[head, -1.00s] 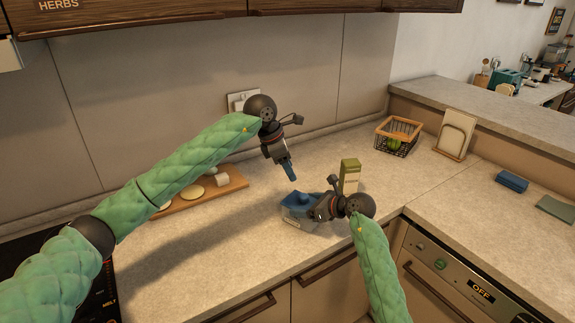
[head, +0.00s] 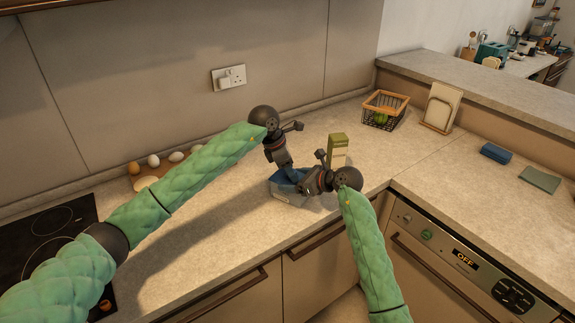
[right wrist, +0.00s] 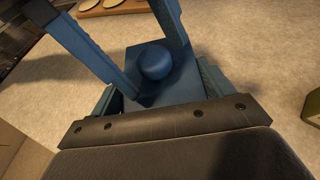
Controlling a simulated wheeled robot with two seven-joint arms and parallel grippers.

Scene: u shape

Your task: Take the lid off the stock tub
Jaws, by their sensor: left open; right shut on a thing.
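The stock tub (head: 289,200) stands on the counter, a small pale container with a blue lid (head: 275,184) on top. In the right wrist view the lid (right wrist: 180,85) is on the tub and has a round blue knob (right wrist: 155,62). My right gripper (head: 302,187) is shut on the tub from the right, its fingers on either side of it in the right wrist view. My left gripper (head: 288,180) is open over the lid. Its two blue fingers (right wrist: 160,72) reach down on either side of the knob. In the head view the grippers hide much of the lid.
A green and cream carton (head: 338,152) stands close behind my right gripper. A wire basket (head: 384,110) and a board in a stand (head: 441,106) are farther back. The counter front is clear.

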